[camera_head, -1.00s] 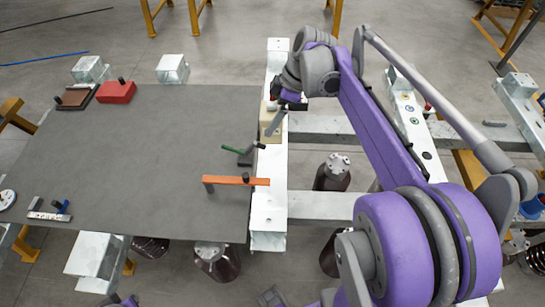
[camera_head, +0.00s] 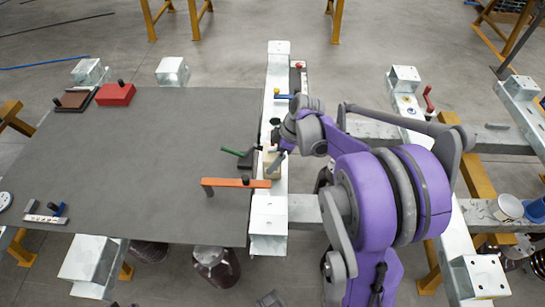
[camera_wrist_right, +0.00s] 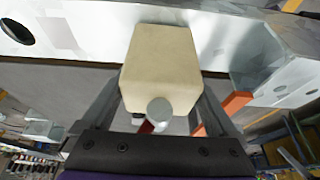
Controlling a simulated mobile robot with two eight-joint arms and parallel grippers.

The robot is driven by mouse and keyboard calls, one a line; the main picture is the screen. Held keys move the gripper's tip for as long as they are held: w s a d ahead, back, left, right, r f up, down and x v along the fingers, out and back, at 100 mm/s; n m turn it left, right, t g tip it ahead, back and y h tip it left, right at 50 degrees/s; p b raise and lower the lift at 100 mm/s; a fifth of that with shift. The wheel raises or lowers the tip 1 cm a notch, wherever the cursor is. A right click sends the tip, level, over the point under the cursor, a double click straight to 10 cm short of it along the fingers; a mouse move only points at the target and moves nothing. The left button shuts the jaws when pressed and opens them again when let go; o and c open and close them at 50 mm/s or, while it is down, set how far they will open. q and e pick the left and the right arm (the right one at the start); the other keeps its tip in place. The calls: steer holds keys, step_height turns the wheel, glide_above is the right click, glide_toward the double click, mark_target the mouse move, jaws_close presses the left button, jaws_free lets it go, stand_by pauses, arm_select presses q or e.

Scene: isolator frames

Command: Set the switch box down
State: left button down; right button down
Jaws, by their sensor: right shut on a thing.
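The switch box (camera_wrist_right: 162,65) is a beige block with a round grey knob on the side facing the right wrist camera. My right gripper is shut on it, with one finger on either side in the right wrist view (camera_wrist_right: 160,105). In the head view, the box (camera_head: 272,167) shows small and partly covered by the right gripper (camera_head: 275,160), over the white metal beam (camera_head: 268,205) at the grey table's right edge. I cannot tell whether the box touches the beam. My left gripper is not in view.
An orange bar handle (camera_head: 235,183) and a green-handled lever (camera_head: 238,153) lie close left of the box. A blue-handled part (camera_head: 284,96) sits farther up the beam. The grey tabletop (camera_head: 140,160) has wide free room; a red box (camera_head: 115,94) stands at its far left.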

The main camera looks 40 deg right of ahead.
steer(key=shift+f, duration=0.15)
jaws_free()
steer(key=shift+r, duration=0.25)
steer(key=p+v, duration=0.1)
steer(key=v, duration=1)
steer(key=s+a+f+m+h, duration=0.1)
steer(key=s+a+m, duration=0.2)
steer(key=a, duration=0.3)
steer(key=s+a+f+m+t+h, duration=0.1)
steer(key=s+a+f+m, duration=0.1)
steer(key=s+a, duration=0.3)
steer(key=s+a+f+m+t+h, duration=0.1)
steer(key=s+a+f+m, duration=0.1)
steer(key=s+a+m, duration=0.2)
steer(key=shift+s+a+f+h, duration=0.1)
steer(key=shift+a+h, duration=0.05)
steer(key=shift+a, duration=0.65)
steer(key=shift+s+a+f+h, duration=0.1)
steer(key=shift+a+h, duration=0.05)
steer(key=shift+a, duration=0.65)
steer(key=shift+s+a+f+m, duration=0.15)
steer(key=shift+a+f+m, duration=0.1)
steer(key=shift+m, duration=0.25)
